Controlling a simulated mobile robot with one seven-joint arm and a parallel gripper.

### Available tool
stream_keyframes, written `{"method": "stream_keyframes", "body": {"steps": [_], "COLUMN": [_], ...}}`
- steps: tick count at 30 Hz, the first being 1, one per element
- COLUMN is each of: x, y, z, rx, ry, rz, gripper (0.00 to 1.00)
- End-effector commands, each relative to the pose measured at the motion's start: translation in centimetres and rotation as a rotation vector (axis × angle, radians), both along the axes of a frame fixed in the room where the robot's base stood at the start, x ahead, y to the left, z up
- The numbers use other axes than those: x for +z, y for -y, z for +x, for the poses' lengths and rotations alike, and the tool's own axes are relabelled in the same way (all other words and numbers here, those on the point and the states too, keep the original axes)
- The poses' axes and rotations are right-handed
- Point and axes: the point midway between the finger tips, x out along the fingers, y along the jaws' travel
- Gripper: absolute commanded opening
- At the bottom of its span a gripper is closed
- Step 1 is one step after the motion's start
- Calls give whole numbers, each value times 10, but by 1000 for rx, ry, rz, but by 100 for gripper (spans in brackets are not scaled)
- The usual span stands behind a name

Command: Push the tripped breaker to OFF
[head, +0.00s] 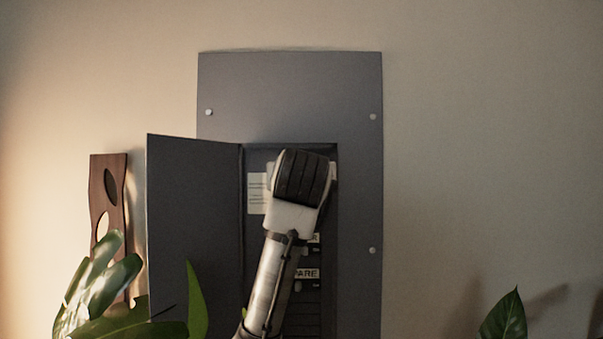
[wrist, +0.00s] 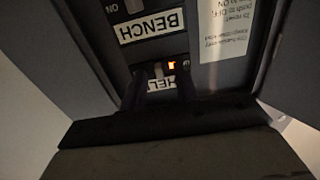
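A grey breaker panel (head: 360,200) is on the wall with its door (head: 195,235) swung open to the left. Whether the fingertips touch the breaker is unclear. In the head view, my arm hides the gripper and this breaker.
A breaker labelled BENCH (wrist: 151,26) is beside it, upside down in the wrist view. A printed instruction card (wrist: 222,28) is on the door side. A carved wooden piece (head: 108,205) is left of the door. Leafy plants (head: 100,290) stand at lower left and lower right (head: 503,318).

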Motion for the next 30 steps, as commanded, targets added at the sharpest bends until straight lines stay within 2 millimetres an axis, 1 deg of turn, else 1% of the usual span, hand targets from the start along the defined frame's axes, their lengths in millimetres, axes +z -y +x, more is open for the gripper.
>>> {"method": "stream_keyframes", "body": {"steps": [4,9,11,17,25,30], "x": [0,0,0,0,0,0], "y": [0,0,0,0,-8,-9], "z": [0,0,0,0,0,0], "rx": [0,0,0,-10,-187,-230], "ry": [0,0,0,-1,-2,1], "rz": [0,0,0,0,-2,1], "gripper": [30,7,0,0,0,0]}}
